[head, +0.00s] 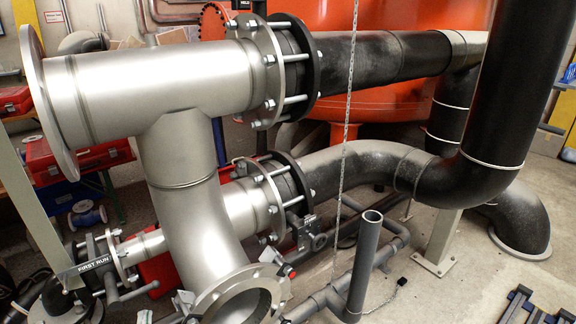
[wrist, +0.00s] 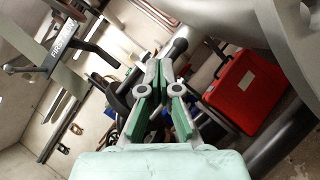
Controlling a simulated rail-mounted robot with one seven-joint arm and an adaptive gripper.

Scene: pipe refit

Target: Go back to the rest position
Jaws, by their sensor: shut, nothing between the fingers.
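My gripper (wrist: 160,82) shows in the wrist view, with green and grey fingers pointing up the picture. Its fingertips are together and nothing is between them. Behind the fingers lie a dark pipe and some blurred fittings, and I cannot tell how far off they are. The gripper does not show clearly in the head view. There, a large steel tee pipe (head: 185,140) fills the left half, bolted by a flange (head: 268,70) to a black pipe (head: 380,62).
A red case (wrist: 243,92) stands right of my gripper in the wrist view. A lever with a label (wrist: 65,45) is at its upper left. In the head view, a chain (head: 347,130) hangs mid-picture, and a grey open pipe (head: 362,265) stands upright.

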